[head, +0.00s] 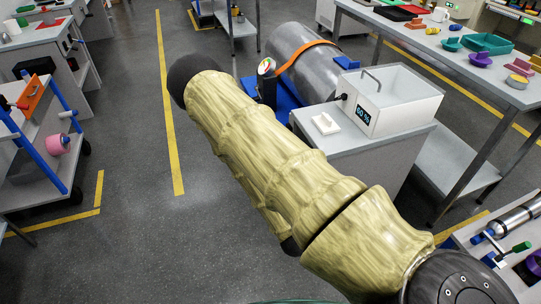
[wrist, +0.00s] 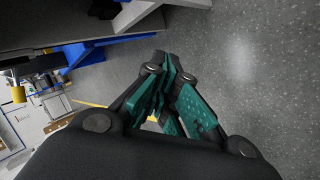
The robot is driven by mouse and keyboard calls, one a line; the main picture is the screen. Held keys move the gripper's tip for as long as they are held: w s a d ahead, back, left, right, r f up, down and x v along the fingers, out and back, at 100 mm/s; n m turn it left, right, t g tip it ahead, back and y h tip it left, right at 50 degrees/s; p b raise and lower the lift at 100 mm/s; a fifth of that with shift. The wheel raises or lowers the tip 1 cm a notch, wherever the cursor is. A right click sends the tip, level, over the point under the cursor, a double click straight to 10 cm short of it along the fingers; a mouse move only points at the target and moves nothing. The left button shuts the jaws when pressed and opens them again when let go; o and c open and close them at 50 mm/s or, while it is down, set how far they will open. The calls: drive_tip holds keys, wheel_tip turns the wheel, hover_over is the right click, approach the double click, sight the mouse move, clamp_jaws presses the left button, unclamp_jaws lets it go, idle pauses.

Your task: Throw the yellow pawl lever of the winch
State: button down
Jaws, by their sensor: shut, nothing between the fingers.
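I cannot make out a yellow pawl lever for certain in either view. At the lower right of the head view, a silver drum (head: 518,218) with blue mounts and a green-handled crank (head: 520,247) may be the winch; it is cut off by the picture edge. In the wrist view a small yellow piece (wrist: 18,94) shows at the far left; I cannot tell what it belongs to. My gripper (wrist: 168,82) has teal-padded fingers drawn together, empty, over grey floor. In the head view my sleeved arm hides it.
A grey bench with a white display box (head: 393,105) stands right of my arm, with a large metal cylinder (head: 303,58) behind it. A cart with blue posts (head: 35,150) stands left. A table with coloured parts (head: 480,75) is at upper right. Floor at left centre is clear.

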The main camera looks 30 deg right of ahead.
drive_tip(key=w+d+f+n+t+h+b, duration=0.2)
drive_tip(key=w+d+n+t+b, duration=0.2)
drive_tip(key=w+b, duration=0.3)
drive_tip(key=w+d+f+n+t+h+b, duration=0.25)
drive_tip(key=w+d+n+b, duration=0.25)
drive_tip(key=w+b, duration=0.3)
drive_tip(key=w+a+r+n+t+b, duration=0.2)
drive_tip(key=w+r+n+t+b, duration=0.2)
drive_tip(key=w+n+t+b, duration=0.9)
drive_tip(key=w+d+r+m+g+b, duration=0.1)
drive_tip(key=w+d+r+g+b, duration=0.2)
drive_tip(key=r+b, duration=0.5)
drive_tip(key=shift+d+x, duration=0.25)
drive_tip(key=shift+x, duration=1.15)
drive_tip(key=shift+f, duration=0.1)
drive_tip(key=shift+d+g, duration=0.1)
drive_tip(key=shift+g, duration=0.15)
